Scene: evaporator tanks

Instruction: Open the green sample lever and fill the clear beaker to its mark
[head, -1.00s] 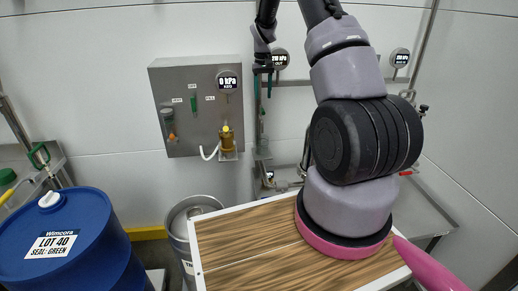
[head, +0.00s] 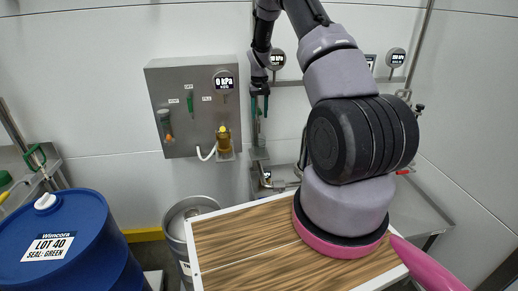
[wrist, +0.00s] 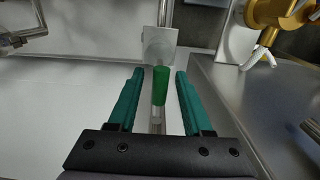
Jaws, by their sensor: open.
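In the wrist view a green lever handle (wrist: 161,85) stands upright on a pale stem. It lies between the two teal fingers of my gripper (wrist: 160,73), with a visible gap on each side. My gripper (head: 260,112) is open and points down at the back wall in the head view, over a small grey fixture (head: 259,152). The handle is too small to make out clearly there. I cannot make out a clear beaker or its mark in either view.
A grey wall panel (head: 165,90) with a gauge and brass valve (head: 224,137) is left of my gripper. A steel counter (head: 415,210) is at right.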

